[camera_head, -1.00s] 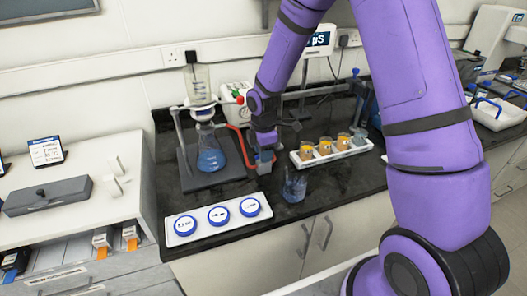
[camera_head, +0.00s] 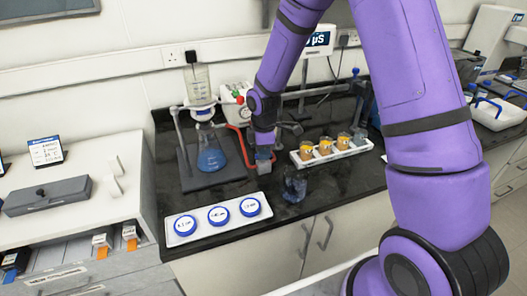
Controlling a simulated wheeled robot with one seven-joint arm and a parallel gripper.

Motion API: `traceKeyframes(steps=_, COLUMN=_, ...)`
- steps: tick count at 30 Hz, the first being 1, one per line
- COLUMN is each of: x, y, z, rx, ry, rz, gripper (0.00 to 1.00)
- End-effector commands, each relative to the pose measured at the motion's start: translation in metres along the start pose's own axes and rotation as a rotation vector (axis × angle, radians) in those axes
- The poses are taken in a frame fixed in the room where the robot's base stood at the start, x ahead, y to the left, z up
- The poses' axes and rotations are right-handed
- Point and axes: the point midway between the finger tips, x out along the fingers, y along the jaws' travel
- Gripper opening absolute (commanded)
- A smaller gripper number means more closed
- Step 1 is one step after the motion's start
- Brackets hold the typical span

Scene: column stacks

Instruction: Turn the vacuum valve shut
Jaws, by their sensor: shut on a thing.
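My gripper (camera_head: 264,156) points down behind the counter's front part, right of the glass flask with blue liquid (camera_head: 211,158). It is shut at the end of the red hose (camera_head: 240,143), where the vacuum valve appears to be. The gripper hides most of the valve, so its handle angle cannot be read. The flask stands on a dark stand base (camera_head: 195,183) under a clear funnel column (camera_head: 198,82). A white pump unit with a round gauge (camera_head: 232,93) and a red knob stands behind the hose.
A white rack (camera_head: 334,153) with several beakers, some amber, stands to the right. A dark clear beaker (camera_head: 294,187) stands near the counter's front edge. A white tray (camera_head: 184,238) with three blue-rimmed discs lies front left. A metal rod stand is behind my gripper.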

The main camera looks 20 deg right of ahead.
Motion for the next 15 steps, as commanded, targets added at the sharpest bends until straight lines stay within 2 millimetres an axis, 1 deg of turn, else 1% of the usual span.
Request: traceKeyframes(steps=15, x=-0.0005, y=0.0004, z=-0.0005, rx=0.486, ry=0.001, rz=0.002, gripper=0.0)
